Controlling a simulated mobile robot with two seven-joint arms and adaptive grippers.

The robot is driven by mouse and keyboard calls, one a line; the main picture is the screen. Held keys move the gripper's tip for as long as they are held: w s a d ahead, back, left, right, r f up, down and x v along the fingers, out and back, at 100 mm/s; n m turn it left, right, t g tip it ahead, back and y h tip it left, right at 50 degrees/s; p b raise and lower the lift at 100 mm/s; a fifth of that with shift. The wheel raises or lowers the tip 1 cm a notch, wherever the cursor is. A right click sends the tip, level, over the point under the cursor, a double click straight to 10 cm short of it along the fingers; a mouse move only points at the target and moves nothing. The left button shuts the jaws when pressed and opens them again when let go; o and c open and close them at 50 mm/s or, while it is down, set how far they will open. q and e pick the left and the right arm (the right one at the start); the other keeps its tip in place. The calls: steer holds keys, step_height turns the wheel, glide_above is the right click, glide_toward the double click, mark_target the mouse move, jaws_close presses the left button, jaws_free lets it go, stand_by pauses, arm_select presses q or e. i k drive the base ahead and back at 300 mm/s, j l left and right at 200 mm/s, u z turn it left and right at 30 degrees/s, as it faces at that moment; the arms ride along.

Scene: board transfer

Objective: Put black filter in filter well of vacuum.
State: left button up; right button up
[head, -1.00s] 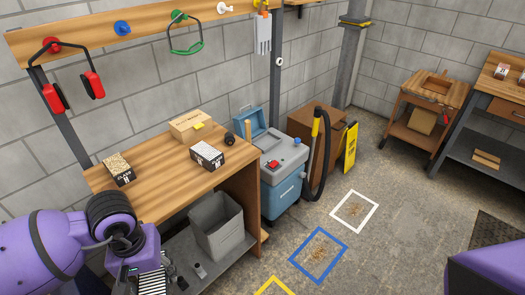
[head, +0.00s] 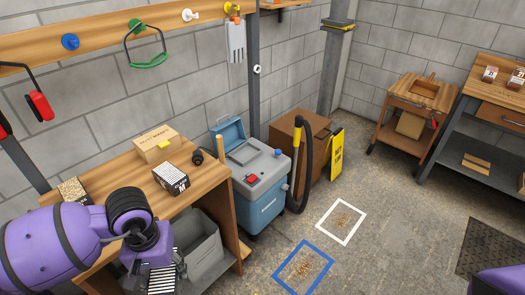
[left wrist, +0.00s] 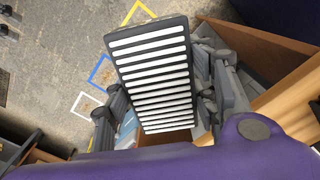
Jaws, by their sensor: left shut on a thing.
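My left gripper (head: 164,268) is shut on the black filter (head: 161,282), a flat dark frame with white pleats. In the left wrist view the filter (left wrist: 152,62) sits between the fingers of the left gripper (left wrist: 162,95). The vacuum (head: 262,200) is a grey and blue box on the floor at the right end of the workbench. Its blue lid (head: 228,130) stands open, with the filter well (head: 243,153) in the top beneath it. The filter is well to the left of the vacuum and apart from it. My right gripper is out of view.
The wooden workbench (head: 120,192) holds a cardboard box (head: 157,145) and a black-and-white box (head: 171,179). A grey bin (head: 202,248) stands under it. A black hose (head: 301,170) rises beside the vacuum. The floor ahead is open, with blue (head: 303,268) and white (head: 341,221) taped squares.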

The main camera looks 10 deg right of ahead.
mark_target(245, 155)
steer(key=i+l+z, duration=0.3)
steer(key=z, duration=0.15)
steer(key=i+l+z, duration=0.25)
steer(key=z, duration=0.25)
steer(key=i+l+z, duration=0.1)
steer(key=i+z, duration=0.4)
steer(key=i, duration=0.75)
steer(key=i+u, duration=0.25)
steer(key=u, duration=0.15)
steer(key=i+u, duration=0.25)
steer(key=u, duration=0.15)
steer(key=i+l+u, duration=0.1)
steer(key=i+u, duration=0.15)
steer(key=u, duration=0.15)
steer(key=i+u, duration=0.2)
steer(key=u, duration=0.2)
steer(key=i+u, duration=0.2)
steer(key=u, duration=0.15)
steer(key=i+u, duration=0.25)
steer(key=u, duration=0.15)
steer(key=i+l+u, duration=0.15)
steer(key=u, duration=0.2)
